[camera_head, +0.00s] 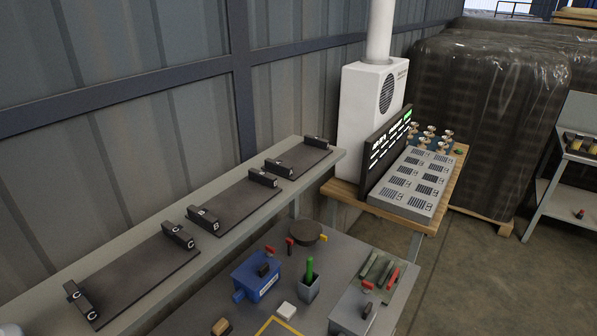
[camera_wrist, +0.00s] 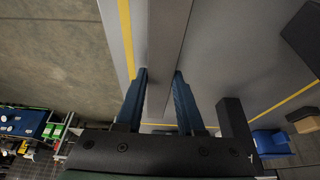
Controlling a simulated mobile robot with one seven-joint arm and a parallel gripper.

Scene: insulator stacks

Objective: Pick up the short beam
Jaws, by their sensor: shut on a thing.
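In the wrist view, a long, straight grey beam (camera_wrist: 172,35) runs from the top edge down between the two blue fingers of my gripper (camera_wrist: 160,76). My gripper is shut on this beam, with a finger on either side of it. The beam's far end lies beyond the top of the picture, so its full length is hidden. A grey surface with yellow lines lies beneath; I cannot tell whether the beam touches it. The head view shows neither my gripper nor the held beam.
In the head view, a grey workbench (camera_head: 352,258) carries a blue vise (camera_head: 257,275), a green-handled tool (camera_head: 309,270), a dark disc (camera_head: 305,231) and small red pieces. A shelf behind holds dark trays with black blocks.

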